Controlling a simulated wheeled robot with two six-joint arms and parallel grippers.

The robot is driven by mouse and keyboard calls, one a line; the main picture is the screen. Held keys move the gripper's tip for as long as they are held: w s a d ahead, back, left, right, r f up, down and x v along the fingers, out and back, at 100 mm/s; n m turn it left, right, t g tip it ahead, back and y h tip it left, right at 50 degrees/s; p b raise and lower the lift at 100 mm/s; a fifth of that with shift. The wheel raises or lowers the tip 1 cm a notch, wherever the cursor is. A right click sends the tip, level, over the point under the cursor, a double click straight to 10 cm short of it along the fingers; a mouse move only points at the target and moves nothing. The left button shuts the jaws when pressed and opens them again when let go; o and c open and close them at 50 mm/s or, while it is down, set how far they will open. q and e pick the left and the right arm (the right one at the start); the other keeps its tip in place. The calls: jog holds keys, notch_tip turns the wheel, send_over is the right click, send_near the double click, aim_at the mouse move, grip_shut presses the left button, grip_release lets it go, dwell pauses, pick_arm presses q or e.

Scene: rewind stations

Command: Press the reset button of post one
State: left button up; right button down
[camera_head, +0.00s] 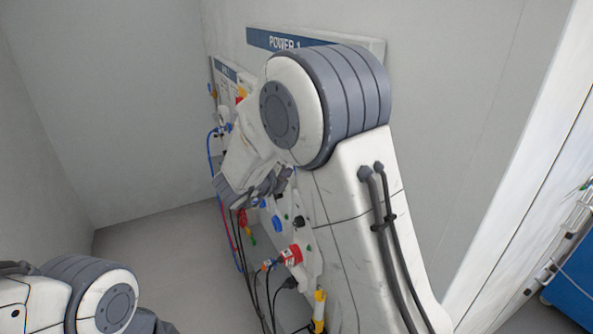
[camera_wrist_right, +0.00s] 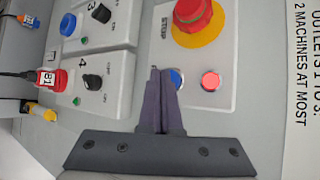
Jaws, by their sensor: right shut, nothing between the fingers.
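The power post (camera_head: 372,48) headed "POWER 1" stands against the wall, mostly hidden behind my right arm in the head view. In the right wrist view its panel (camera_wrist_right: 222,98) carries a blue round button (camera_wrist_right: 177,77), a red round button (camera_wrist_right: 210,80) and a large red stop knob (camera_wrist_right: 193,15) on a yellow disc. No reset label is readable. My right gripper (camera_wrist_right: 160,72) is shut and empty, its tips just beside the blue button; I cannot tell whether they touch it. My left gripper is out of view; only left arm links show.
Switch panels with black knobs (camera_wrist_right: 93,81) and a red plug (camera_wrist_right: 58,80) lie left of the gripper in the wrist view. Cables hang below the post. A blue cart (camera_head: 573,280) stands at far right. The floor (camera_head: 160,245) left of the post is clear.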

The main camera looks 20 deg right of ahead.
jog(key=shift+d, duration=0.4)
dwell(0.7)
jog(key=shift+a, duration=0.85)
jog(key=shift+s+a, duration=0.1)
jog(key=shift+a, duration=2.4)
